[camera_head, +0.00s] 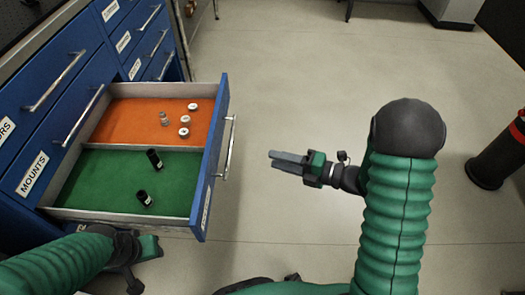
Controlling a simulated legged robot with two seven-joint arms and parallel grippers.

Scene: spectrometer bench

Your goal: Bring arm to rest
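My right gripper (289,161) is out over bare floor, to the right of the open drawer (208,160). Its fingers point left toward the drawer handle and look close together, with nothing seen between them. My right arm, in green ribbed sleeving, rises from the bottom edge and bends at a dark joint. My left gripper (148,262) is at the lower left, below the drawer's near corner. It is only partly seen, and its fingers are not clear.
The drawer in the blue cabinet (85,65) has an orange section with several small pale parts (185,120) and a green section with two black cylinders (153,159). Its handle (230,148) sticks out right. A dark, red-banded cylinder (497,158) stands far right. The middle floor is clear.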

